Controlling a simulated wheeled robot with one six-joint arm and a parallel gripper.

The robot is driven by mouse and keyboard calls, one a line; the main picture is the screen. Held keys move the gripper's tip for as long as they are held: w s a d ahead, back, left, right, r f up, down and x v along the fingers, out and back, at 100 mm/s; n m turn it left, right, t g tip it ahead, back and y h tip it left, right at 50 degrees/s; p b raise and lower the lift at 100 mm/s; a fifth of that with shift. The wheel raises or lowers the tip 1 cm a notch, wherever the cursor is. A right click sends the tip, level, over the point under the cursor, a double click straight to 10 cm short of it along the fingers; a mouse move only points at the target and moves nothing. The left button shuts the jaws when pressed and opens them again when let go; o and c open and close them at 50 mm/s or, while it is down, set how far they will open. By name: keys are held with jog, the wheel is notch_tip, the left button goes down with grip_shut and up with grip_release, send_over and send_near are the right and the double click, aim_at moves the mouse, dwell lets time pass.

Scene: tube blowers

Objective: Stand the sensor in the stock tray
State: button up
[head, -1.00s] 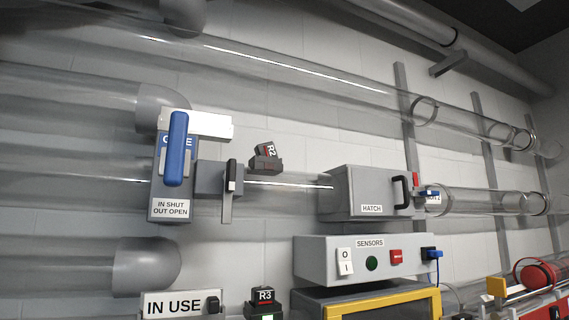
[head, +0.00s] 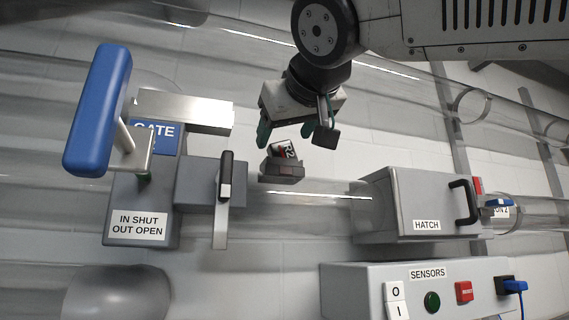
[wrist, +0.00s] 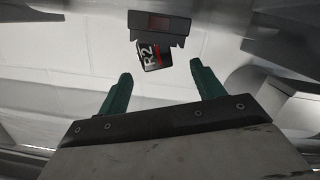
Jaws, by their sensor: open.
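A small dark block labelled R2 (head: 285,150), which seems to be a sensor, sits tilted in a dark holder (head: 285,172) in front of the clear tube. In the wrist view the R2 block (wrist: 152,55) shows beyond my fingertips, with its holder (wrist: 159,27) above it in the picture. My gripper (head: 287,133) is open, its green fingers just above the R2 block in the head view. In the wrist view nothing is between the fingers (wrist: 160,76). I cannot tell whether they touch the block. No stock tray can be made out.
A blue-handled gate (head: 97,110) and a lever (head: 224,190) stand to the left. A grey hatch box (head: 415,205) with a black handle is to the right. A sensors panel (head: 440,273) with buttons and a blue plug (head: 514,286) is below it.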

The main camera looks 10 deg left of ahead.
aim_at(278, 152)
jog(key=shift+w+a+r, duration=0.1)
jog(key=shift+w+r, duration=0.1)
jog(key=shift+w, duration=0.05)
jog(key=x, duration=0.8)
jog(key=shift+d, duration=0.2)
jog(key=c, duration=1.2)
jog(key=shift+r, duration=0.1)
